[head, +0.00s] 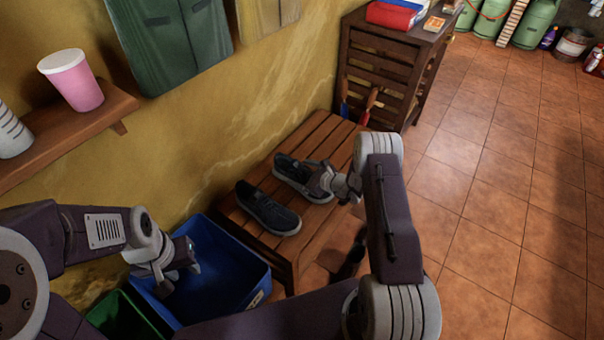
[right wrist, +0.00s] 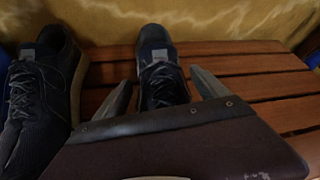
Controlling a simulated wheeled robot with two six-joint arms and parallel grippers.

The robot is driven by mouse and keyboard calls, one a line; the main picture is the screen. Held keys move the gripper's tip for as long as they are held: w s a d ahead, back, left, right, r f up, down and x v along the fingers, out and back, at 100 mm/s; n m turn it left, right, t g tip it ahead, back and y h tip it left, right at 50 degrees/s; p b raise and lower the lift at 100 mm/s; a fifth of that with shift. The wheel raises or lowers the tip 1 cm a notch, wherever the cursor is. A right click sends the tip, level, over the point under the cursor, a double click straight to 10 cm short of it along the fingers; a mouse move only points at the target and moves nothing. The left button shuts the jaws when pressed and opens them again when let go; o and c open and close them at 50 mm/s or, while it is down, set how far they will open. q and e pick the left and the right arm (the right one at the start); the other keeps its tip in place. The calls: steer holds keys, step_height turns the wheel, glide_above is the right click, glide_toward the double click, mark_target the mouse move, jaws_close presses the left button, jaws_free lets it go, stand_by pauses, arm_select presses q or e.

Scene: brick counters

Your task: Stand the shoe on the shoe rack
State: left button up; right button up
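The shoe rack (head: 331,134) is a low slatted wooden bench against the yellow wall. Two dark lace-up shoes rest on it, side by side: a nearer shoe (head: 268,211) and a farther shoe (head: 290,169). The nearer shoe shows at the left there (right wrist: 38,95). My left gripper (head: 180,277) is open and empty over the blue bin.
A blue bin (head: 238,262) and a green bin (head: 118,312) stand left of the rack. A slatted wooden cabinet (head: 385,65) stands beyond it. A wall shelf (head: 75,128) holds a pink cup (head: 73,82).

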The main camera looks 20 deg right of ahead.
steer(key=shift+s, duration=0.1)
steer(key=p+v, duration=0.3)
steer(key=v, duration=0.5)
steer(key=shift+r, duration=0.1)
steer(key=shift+s+d+r, duration=0.1)
steer(key=shift+s+d, duration=0.15)
steer(key=shift+s, duration=0.15)
